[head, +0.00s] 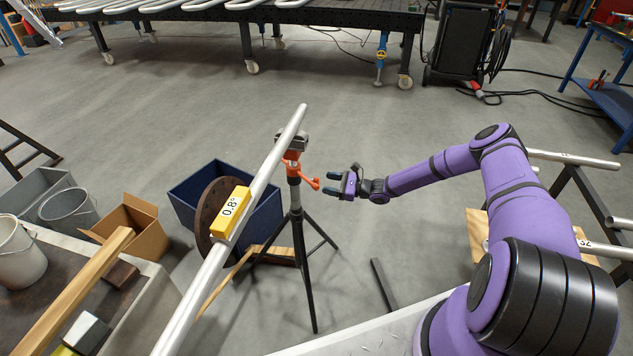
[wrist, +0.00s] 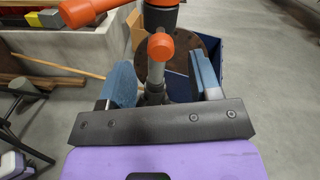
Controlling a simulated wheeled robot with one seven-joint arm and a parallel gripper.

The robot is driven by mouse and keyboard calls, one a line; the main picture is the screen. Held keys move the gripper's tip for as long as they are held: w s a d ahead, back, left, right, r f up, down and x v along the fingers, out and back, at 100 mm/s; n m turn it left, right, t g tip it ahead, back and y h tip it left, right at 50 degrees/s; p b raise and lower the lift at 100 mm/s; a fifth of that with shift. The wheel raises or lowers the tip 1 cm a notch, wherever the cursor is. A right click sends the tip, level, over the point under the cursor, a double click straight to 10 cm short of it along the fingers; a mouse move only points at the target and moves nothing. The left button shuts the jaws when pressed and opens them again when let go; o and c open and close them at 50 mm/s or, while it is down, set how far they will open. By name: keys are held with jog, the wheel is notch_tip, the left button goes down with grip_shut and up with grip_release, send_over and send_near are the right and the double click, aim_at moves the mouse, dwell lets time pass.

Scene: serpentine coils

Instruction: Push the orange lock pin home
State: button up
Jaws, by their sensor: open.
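A tripod stand (head: 296,215) has an orange head, with orange parts sticking out toward my gripper (head: 329,184). In the wrist view, a round-ended orange pin (wrist: 160,46) points toward the camera, in line with the gap between my fingers. It looks like the lock pin; how far it stands out cannot be told. A longer orange handle (wrist: 88,10) reaches to the upper left there. My gripper is open and empty, just right of the stand in the head view, with its two blue-padded fingers (wrist: 163,75) apart. I cannot see either finger touching the pin.
A long pale pipe (head: 268,165) rests on the stand's top, with a yellow level (head: 231,211) reading 0.8° on it. A blue bin (head: 266,215) and a brown disc stand behind the tripod. A cardboard box (head: 137,222) is at left. Floor beyond the stand is clear.

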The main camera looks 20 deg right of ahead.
aim_at(319, 181)
jog(key=shift+x, duration=2.6)
jog(key=shift+c, duration=0.4)
